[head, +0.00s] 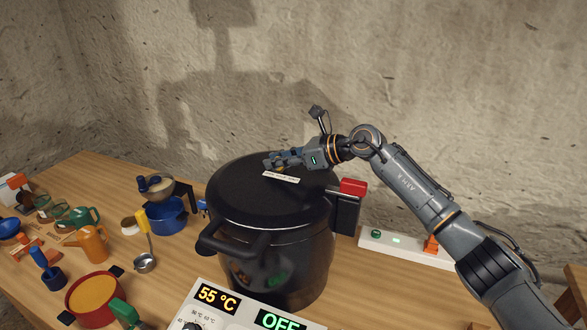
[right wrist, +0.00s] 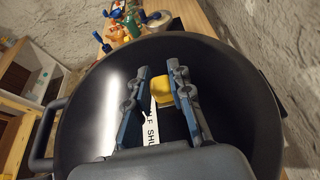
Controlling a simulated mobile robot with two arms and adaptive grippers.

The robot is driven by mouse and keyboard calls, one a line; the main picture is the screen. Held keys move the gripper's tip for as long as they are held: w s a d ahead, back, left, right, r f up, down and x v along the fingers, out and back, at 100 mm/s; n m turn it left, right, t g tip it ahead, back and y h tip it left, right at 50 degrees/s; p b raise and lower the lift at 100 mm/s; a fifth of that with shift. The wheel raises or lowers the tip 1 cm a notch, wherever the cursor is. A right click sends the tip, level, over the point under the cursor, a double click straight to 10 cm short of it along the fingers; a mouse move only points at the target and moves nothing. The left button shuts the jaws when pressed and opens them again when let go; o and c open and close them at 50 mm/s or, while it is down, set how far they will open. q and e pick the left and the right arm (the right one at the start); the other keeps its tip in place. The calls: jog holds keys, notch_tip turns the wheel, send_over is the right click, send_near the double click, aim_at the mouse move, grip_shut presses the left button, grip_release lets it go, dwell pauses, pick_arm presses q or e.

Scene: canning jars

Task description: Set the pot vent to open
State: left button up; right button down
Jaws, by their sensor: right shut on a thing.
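The large black pot (head: 275,250) stands on the table with its dark lid (head: 245,190) on. A white label strip (head: 281,177) with black lettering lies on the lid; in the right wrist view part of it reads "SHU". My right gripper (head: 270,162) is low over the lid, behind the label. In the right wrist view my right gripper (right wrist: 160,75) is shut on the yellow vent knob (right wrist: 161,91), which sits between its fingers. The fingers hide part of the knob and label, so the vent's setting cannot be told. My left gripper is not in view.
A control panel (head: 235,312) showing 55 °C and OFF is in front of the pot. A red-topped block (head: 353,187) is at the pot's right side, near a white power strip (head: 405,249). Pots, a ladle (head: 145,262) and jar tools crowd the table's left.

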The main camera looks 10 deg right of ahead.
jog(key=shift+w+a, duration=0.35)
jog(key=shift+a, duration=0.15)
jog(key=shift+s+d, duration=0.1)
jog(key=shift+d, duration=0.05)
jog(key=c, duration=1.2)
grip_release()
jog(key=shift+o, duration=0.2)
notch_tip(320, 180, up, 4)
jog(key=r, duration=0.1)
send_over(318, 180)
jog(key=shift+f, duration=0.25)
